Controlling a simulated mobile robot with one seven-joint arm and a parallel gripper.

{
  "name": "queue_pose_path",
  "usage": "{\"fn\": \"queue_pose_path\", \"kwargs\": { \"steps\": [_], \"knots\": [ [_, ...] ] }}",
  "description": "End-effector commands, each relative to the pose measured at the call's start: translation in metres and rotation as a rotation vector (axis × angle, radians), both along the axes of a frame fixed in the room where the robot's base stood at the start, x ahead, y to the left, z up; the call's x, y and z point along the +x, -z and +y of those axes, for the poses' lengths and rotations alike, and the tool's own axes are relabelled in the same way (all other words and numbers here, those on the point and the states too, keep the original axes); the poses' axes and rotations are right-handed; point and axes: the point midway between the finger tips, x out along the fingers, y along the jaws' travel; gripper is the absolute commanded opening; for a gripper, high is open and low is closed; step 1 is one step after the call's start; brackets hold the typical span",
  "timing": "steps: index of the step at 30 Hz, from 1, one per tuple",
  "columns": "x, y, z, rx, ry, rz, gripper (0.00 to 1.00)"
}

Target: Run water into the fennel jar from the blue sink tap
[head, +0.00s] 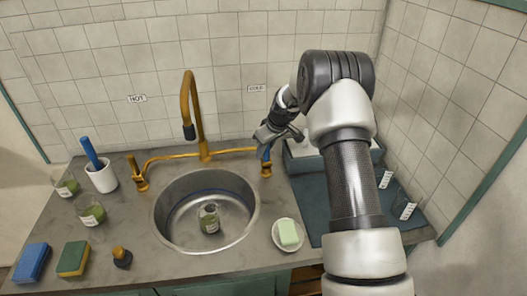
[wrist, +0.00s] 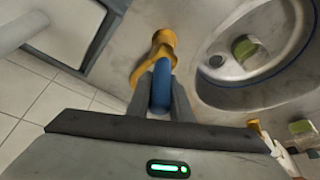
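A small glass jar (head: 209,220) with green contents and a pale label stands in the sink basin (head: 163,222); its label is too small to read. It also shows in the wrist view (wrist: 246,50). The brass faucet's spout (head: 189,130) hangs above the basin, with no stream visible. The blue tap handle (wrist: 162,84) is on the brass valve (head: 266,169) right of the basin, under the COLD sign (head: 257,88). My gripper (wrist: 162,97) has its fingers closed against both sides of this blue handle. In the head view my gripper (head: 268,142) partly covers the handle.
Two similar jars (head: 67,186) (head: 91,211) stand at left, near a white cup (head: 102,178) with a blue-handled tool. Sponges (head: 73,258) (head: 32,262) lie front left. A soap dish (head: 279,240) sits right of the basin. Glasses (head: 404,208) stand on a dark mat at right.

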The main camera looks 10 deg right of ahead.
Motion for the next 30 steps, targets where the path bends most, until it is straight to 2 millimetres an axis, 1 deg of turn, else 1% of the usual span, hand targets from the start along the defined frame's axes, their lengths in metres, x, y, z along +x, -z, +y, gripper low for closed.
{"fn": "queue_pose_path", "kwargs": {
  "steps": [6,13,21,30],
  "knots": [
    [0.000,0.003,-0.001,0.001,0.001,-0.012,0.00],
    [0.003,0.008,-0.002,0.003,0.004,-0.112,0.00],
    [-0.001,0.001,-0.001,0.001,0.003,-0.200,0.00],
    [-0.002,-0.003,-0.001,-0.001,0.001,-0.211,0.00]
  ]
}}
